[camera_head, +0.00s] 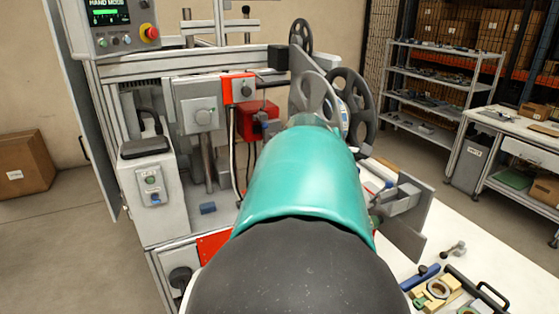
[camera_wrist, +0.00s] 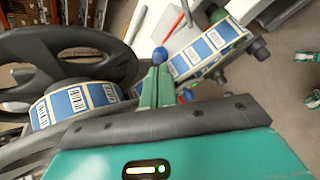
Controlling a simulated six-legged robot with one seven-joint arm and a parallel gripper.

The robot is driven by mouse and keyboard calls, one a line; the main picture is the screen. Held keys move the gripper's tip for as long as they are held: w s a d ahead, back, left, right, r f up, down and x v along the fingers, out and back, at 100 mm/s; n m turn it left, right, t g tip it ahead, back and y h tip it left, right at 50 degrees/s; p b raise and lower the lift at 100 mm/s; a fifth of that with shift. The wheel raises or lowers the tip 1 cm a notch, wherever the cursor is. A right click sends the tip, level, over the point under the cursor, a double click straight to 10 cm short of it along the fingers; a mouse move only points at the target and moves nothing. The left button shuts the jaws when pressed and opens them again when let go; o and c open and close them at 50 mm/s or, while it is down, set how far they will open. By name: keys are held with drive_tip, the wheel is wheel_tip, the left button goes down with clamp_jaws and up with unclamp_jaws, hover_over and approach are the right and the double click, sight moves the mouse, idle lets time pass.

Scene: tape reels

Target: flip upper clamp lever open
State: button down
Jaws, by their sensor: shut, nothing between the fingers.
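In the wrist view my gripper (camera_wrist: 157,86) has its two green fingers together, pointing away toward the label reel path. A small blue rounded knob (camera_wrist: 160,55) shows right at the fingertips; I cannot tell whether it belongs to the upper clamp lever or whether the fingers touch it. A strip of blue-and-white labels (camera_wrist: 208,48) runs over a guide to the right of the fingers, and a label roll (camera_wrist: 75,104) is on the left. In the head view my teal arm hides the gripper and the clamp area. No clamp lever is clearly identifiable.
A black spoked reel (camera_wrist: 75,65) stands close on the left of the gripper; black reels (camera_head: 352,105) also show beyond my arm. The machine has a grey motor box (camera_head: 203,114) and a control panel (camera_head: 118,24). Tools (camera_head: 440,288) lie on the white table at right.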

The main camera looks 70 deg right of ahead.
drive_tip(key=shift+r, duration=0.1)
drive_tip(key=shift+r, duration=0.7)
drive_tip(key=v, duration=1.4)
drive_tip(key=shift+s, duration=0.1)
drive_tip(key=w+d+f+m+g+h, duration=0.1)
drive_tip(key=w+d+f+g, duration=0.1)
drive_tip(key=w+f, duration=0.4)
drive_tip(key=w+d+f+m+g+h, duration=0.1)
drive_tip(key=w+f+g, duration=0.3)
drive_tip(key=f, duration=1)
drive_tip(key=w+d, duration=0.1)
drive_tip(key=w, duration=0.2)
drive_tip(key=shift+m, duration=0.3)
